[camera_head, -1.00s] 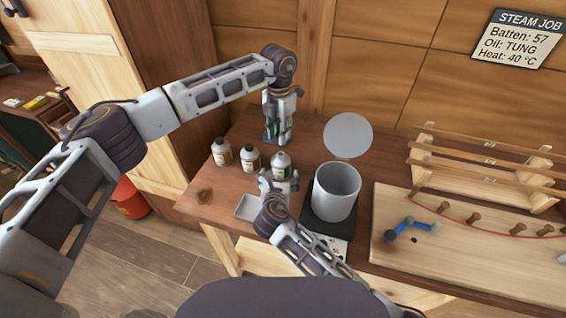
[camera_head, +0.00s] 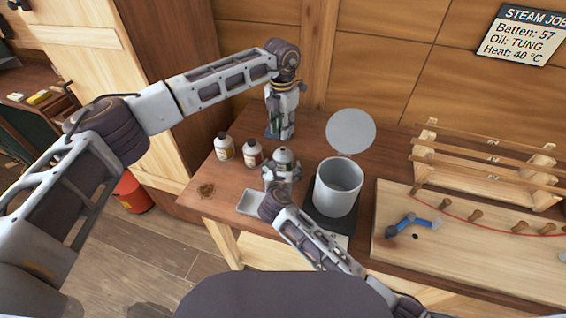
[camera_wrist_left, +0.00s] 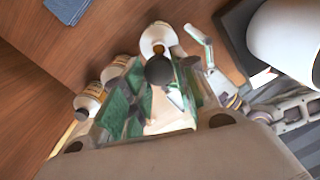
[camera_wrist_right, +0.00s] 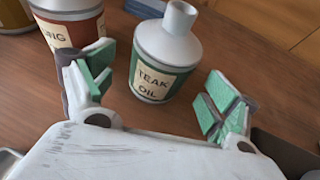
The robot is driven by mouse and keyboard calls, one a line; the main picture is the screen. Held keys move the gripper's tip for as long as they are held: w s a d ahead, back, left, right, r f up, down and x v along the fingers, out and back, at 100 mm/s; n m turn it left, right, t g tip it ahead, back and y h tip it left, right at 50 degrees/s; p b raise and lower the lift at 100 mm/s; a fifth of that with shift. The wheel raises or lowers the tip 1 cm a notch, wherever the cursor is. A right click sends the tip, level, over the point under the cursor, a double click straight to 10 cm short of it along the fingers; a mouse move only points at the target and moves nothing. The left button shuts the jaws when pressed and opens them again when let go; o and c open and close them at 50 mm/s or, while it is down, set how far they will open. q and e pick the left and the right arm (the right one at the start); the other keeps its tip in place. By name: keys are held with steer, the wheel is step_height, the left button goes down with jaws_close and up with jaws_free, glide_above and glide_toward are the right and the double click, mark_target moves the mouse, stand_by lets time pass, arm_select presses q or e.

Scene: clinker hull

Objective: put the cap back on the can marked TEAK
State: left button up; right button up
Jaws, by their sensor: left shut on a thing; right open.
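The TEAK can (camera_wrist_right: 165,60) is grey with a green-edged label and stands upright on the bench. No cap shows on its neck in the right wrist view. It also stands in the head view (camera_head: 283,155). My right gripper (camera_wrist_right: 155,95) is open, with its green-padded fingers on either side of the can and gaps visible. In the head view the right gripper (camera_head: 283,174) is at the can's near side. My left gripper (camera_head: 281,133) points down behind and above the can, shut on a small dark round cap (camera_wrist_left: 159,70). In the left wrist view the cap appears near the can's pale top (camera_wrist_left: 157,40).
A can whose label ends in NG (camera_wrist_right: 75,25) stands left of TEAK, with another bottle (camera_head: 224,147) farther left. A white pot (camera_head: 339,187) on a dark pad stands close right. A grey disc (camera_head: 350,132) is behind it.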

steer(key=shift+x, duration=1.95)
steer(key=c, duration=1.6)
arm_select(q)
glide_above(282, 149)
steer(key=shift+s+f, duration=0.1)
steer(key=shift+f, duration=2.4)
arm_select(e)
steer(key=shift+o, duration=0.2)
arm_select(q)
steer(key=shift+f, duration=0.9)
steer(key=shift+f, duration=0.5)
arm_select(e)
steer(key=shift+d, duration=0.1)
jaws_close()
